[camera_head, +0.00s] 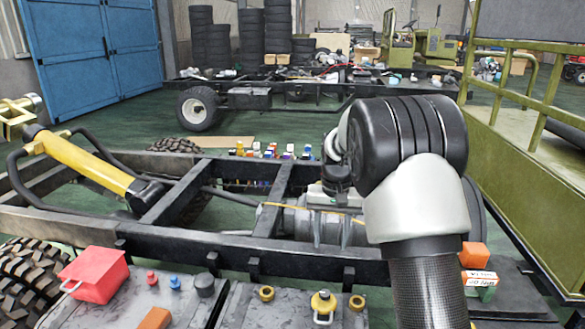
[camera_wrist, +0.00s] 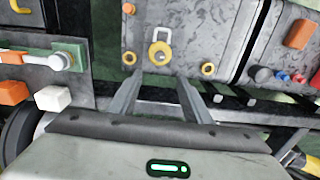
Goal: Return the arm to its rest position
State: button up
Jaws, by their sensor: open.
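My arm rises at the right of the head view, with a carbon tube, a white link and a large black joint. Its far end is partly hidden behind that joint. My gripper (camera_wrist: 160,88) shows in the wrist view with its two grey fingers apart and nothing between them. Past the fingertips is a grey box top with a yellow ring and a padlock (camera_wrist: 160,47). The same padlock piece (camera_head: 323,306) shows in the head view at the bottom centre. I cannot tell the gap between fingers and box.
A black vehicle frame (camera_head: 190,245) spans the head view. A red box (camera_head: 95,274) sits at lower left. An orange block (camera_head: 474,255) is right beside my arm. A green-yellow railing (camera_head: 505,100) stands at right. Green floor is open at mid-left.

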jog(key=s+r+n+t, duration=0.1)
jog(key=s+r+t, duration=0.2)
jog(key=s+r, duration=1.25)
jog(key=s+n+t, duration=0.1)
jog(key=s+t, duration=0.1)
jog(key=s, duration=1.4)
notch_tip(320, 180, up, 16)
jog(key=p, duration=1.6)
jog(key=shift+s+d, duration=0.2)
jog(key=shift+d, duration=0.1)
jog(key=shift+f, duration=0.1)
